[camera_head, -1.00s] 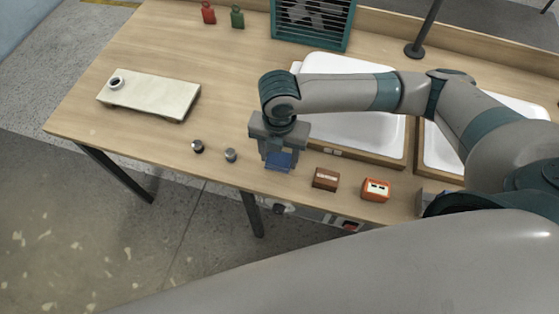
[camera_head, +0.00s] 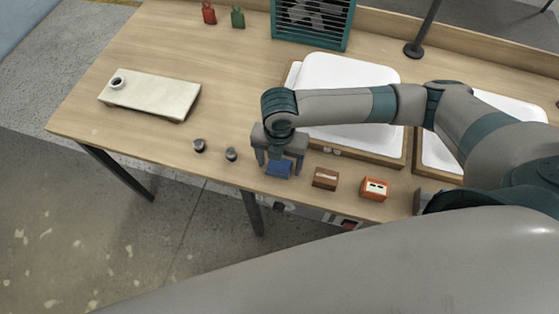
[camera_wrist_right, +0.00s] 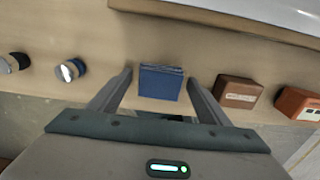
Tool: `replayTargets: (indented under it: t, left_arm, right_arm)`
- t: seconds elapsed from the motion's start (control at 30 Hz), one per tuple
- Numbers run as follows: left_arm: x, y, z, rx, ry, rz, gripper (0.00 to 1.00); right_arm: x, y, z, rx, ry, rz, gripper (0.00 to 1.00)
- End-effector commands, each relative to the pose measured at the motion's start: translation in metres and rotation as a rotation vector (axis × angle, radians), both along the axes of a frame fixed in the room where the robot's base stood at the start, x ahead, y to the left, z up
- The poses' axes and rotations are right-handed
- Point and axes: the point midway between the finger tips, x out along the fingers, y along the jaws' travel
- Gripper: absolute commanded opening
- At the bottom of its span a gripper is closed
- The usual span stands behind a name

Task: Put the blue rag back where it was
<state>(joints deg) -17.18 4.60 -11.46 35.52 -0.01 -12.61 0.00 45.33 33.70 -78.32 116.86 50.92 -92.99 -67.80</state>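The blue rag (camera_head: 279,169) is a small folded block lying on the wooden table near its front edge. It also shows in the right wrist view (camera_wrist_right: 161,83), with its folded layers along the top side. My right gripper (camera_head: 279,166) is open above the rag, with one finger on each side. In the right wrist view, gaps show between the rag and both fingers of the right gripper (camera_wrist_right: 160,76). My left gripper is not in view.
A brown box (camera_head: 325,179) and an orange box (camera_head: 374,188) stand right of the rag. Two small round knobs (camera_head: 231,154) (camera_head: 199,145) lie left of it. White basins (camera_head: 345,75) are behind. A pale board (camera_head: 150,95) lies on the left, with bare table around it.

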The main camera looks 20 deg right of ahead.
Motion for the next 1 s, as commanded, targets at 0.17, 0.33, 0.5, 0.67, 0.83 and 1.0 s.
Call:
replayTargets:
  t: [0.17, 0.33, 0.5, 0.67, 0.83, 1.0]
  left_arm:
    - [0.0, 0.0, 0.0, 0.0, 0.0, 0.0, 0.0]
    - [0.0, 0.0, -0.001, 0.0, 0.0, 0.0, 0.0]
    - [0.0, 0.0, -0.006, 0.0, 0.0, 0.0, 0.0]
    - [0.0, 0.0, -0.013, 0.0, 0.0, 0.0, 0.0]
    - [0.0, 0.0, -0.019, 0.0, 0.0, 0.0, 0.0]
    - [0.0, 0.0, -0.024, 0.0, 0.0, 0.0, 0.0]
  right_arm:
    - [0.0, 0.0, 0.001, 0.0, 0.0, 0.0, 0.71]
    - [0.001, 0.0, 0.006, 0.0, -0.001, 0.0, 0.71]
    - [0.001, 0.0, 0.022, 0.001, -0.003, 0.0, 0.71]
    - [0.001, 0.001, 0.048, 0.002, -0.004, 0.001, 0.71]
    - [0.001, 0.0, 0.079, 0.002, -0.005, 0.002, 0.71]
    - [0.001, 0.001, 0.105, 0.001, -0.003, 0.001, 0.71]
